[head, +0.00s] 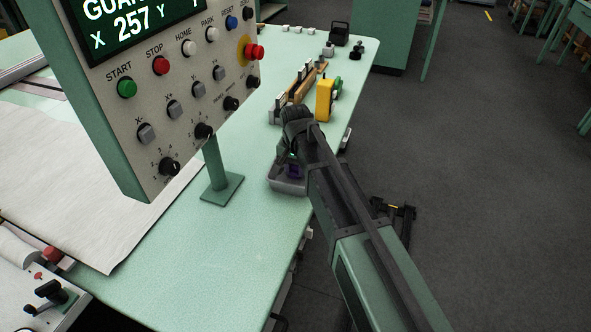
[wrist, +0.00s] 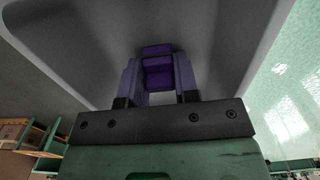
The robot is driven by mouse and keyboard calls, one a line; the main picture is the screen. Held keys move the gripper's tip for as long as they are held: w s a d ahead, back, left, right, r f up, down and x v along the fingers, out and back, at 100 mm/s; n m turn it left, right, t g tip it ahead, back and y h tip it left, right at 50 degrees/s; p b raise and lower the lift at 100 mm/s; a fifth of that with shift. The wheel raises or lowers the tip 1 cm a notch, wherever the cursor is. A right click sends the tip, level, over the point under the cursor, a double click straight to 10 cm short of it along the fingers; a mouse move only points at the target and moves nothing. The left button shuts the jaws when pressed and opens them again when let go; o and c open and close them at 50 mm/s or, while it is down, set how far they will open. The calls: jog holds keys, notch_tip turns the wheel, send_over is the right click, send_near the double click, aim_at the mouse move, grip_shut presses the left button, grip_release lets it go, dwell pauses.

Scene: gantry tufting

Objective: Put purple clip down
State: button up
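The purple clip (wrist: 157,72) is between the two fingers of my gripper (wrist: 158,88) in the wrist view, with a finger against each side. In the head view a bit of the purple clip (head: 294,171) shows below my wrist, over a grey tray (head: 288,187) on the green table. The tray's grey inside (wrist: 70,50) fills much of the wrist view around the clip. My gripper points down into the tray. I cannot tell whether the clip touches the tray floor.
A control panel (head: 170,90) on a green post (head: 220,188) stands left of the tray. A yellow tool (head: 324,100) and a wooden rack (head: 298,86) stand behind it. The table's right edge is close by. The front of the table (head: 215,255) is clear.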

jog(key=o, duration=0.5)
jog(key=shift+c, duration=0.2)
notch_tip(320, 180, up, 12)
jog(key=p, duration=1.2)
jog(key=shift+r, duration=0.2)
jog(key=s+d+n, duration=0.3)
jog(key=s+d, duration=1.5)
jog(key=shift+s+d, duration=0.25)
jog(key=shift+d, duration=0.05)
